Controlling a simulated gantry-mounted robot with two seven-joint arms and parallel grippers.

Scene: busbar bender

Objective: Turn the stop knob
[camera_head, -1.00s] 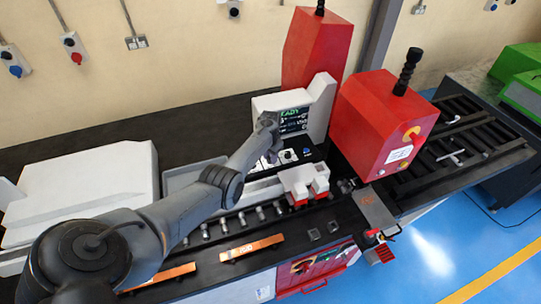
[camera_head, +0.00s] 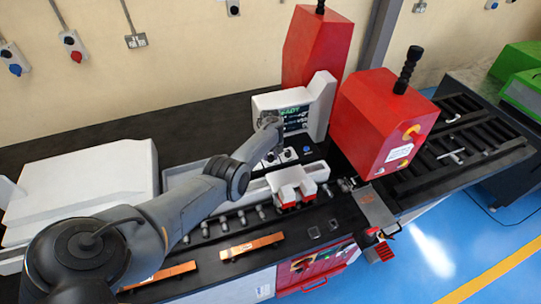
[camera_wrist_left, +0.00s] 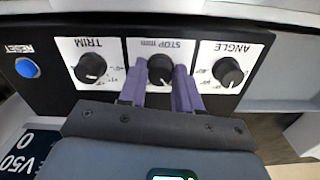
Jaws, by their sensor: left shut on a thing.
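The stop knob (camera_wrist_left: 161,69) is a black dial on a white plate marked "STOP mm", in the middle of a row of three, seen upside down in the left wrist view. My left gripper (camera_wrist_left: 160,80) has its two purple fingers on either side of the knob and is shut on it. In the head view my left gripper (camera_head: 268,128) is at the control panel, and the arm and gripper hide the stop knob there. My right gripper is not in view.
The trim knob (camera_wrist_left: 90,68) and angle knob (camera_wrist_left: 228,72) flank the stop knob closely. A blue reset button (camera_wrist_left: 27,67) is beyond the trim knob. A display screen (camera_head: 296,117) stands behind the panel. Red machine housings (camera_head: 383,125) rise to the right.

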